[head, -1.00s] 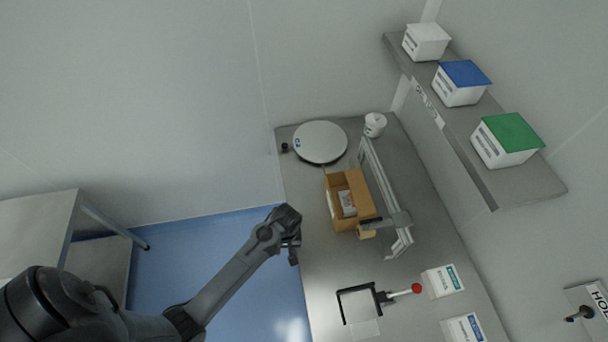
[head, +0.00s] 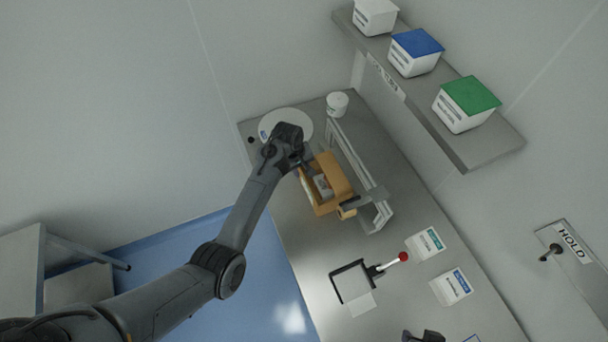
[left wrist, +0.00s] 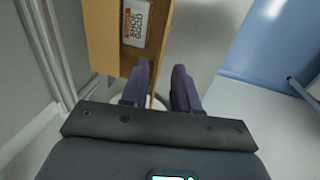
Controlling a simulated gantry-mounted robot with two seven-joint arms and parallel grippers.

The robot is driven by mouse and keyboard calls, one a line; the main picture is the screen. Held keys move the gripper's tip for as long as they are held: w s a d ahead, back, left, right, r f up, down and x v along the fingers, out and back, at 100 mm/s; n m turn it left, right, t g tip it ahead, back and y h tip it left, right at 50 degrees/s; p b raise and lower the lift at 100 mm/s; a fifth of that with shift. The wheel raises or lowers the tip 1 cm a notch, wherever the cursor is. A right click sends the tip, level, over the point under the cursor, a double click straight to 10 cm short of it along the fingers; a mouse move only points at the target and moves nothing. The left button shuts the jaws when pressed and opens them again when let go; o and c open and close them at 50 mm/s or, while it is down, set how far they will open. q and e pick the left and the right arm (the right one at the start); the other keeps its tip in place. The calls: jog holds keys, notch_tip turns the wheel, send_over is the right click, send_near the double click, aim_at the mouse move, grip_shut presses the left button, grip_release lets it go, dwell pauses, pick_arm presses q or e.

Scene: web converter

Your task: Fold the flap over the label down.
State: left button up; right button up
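The open brown cardboard box (head: 338,180) stands on the bench in the head view. A pale printed label or packet (head: 322,186) shows inside it, and its printed face shows in the left wrist view (left wrist: 136,20).
A metal rail frame (head: 345,150) stands right behind the box. A round scale (head: 290,122) and white tub (head: 337,103) are at the back. A black stand with a red-knobbed lever (head: 403,257) and white cartons (head: 425,243) are at front right.

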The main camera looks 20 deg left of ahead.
pick_arm(q)
jog(key=shift+w+d+f, duration=0.1)
jog(key=shift+w+f, duration=0.05)
jog(key=shift+f, duration=0.8)
jog(key=shift+w+d+f, duration=0.1)
jog(key=shift+w+f, duration=0.05)
jog(key=shift+f, duration=0.85)
jog(key=shift+w+d+f, duration=0.1)
jog(key=shift+w+f, duration=0.05)
jog(key=shift+f, duration=0.8)
grip_shut()
